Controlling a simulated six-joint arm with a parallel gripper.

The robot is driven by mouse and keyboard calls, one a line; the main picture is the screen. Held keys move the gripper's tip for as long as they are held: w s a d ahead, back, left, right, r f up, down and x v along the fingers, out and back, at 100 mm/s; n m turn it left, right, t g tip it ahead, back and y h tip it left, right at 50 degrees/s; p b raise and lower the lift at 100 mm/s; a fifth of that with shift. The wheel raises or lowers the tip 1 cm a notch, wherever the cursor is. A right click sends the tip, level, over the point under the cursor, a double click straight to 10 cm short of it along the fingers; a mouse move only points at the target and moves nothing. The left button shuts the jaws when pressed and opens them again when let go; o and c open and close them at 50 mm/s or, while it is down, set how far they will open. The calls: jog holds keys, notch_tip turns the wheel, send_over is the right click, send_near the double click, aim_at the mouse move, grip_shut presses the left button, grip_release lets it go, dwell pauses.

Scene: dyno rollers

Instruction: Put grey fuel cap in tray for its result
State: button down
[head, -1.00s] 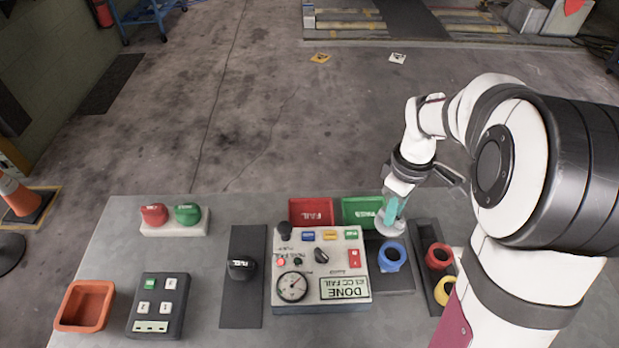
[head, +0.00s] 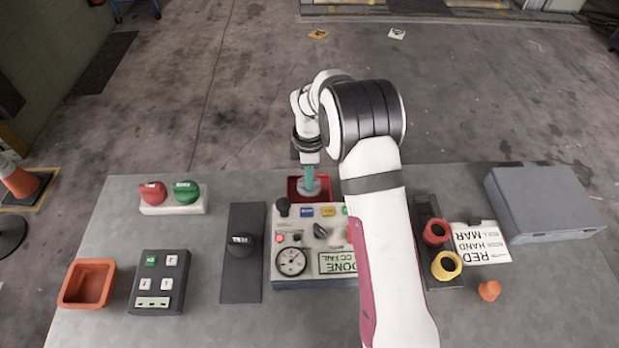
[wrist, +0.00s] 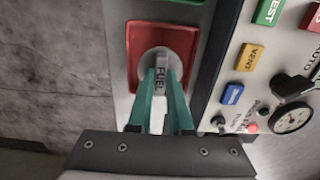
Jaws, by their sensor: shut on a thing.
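My gripper (head: 309,174) is shut on the grey fuel cap (head: 312,190), whose handle reads FUEL in the wrist view (wrist: 159,62). The teal fingers (wrist: 162,88) pinch the handle from both sides. The cap is over the red tray (head: 293,188), inside its outline, which also shows in the wrist view (wrist: 133,45). I cannot tell whether the cap touches the tray floor. The tester panel (head: 283,245) stands in front of the tray, and its display (head: 337,263) reads DONE and FAIL. The green tray is hidden by my arm in the head view; only a green edge (wrist: 188,2) shows in the wrist view.
A black knob stands on a dark mat (head: 238,285) left of the panel. Red (head: 437,232) and yellow (head: 447,265) rings and a grey case (head: 545,204) are right.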

jog(key=shift+f, duration=0.5)
jog(key=shift+f, duration=0.2)
jog(key=c, duration=0.8)
grip_release()
jog(key=shift+c, duration=0.2)
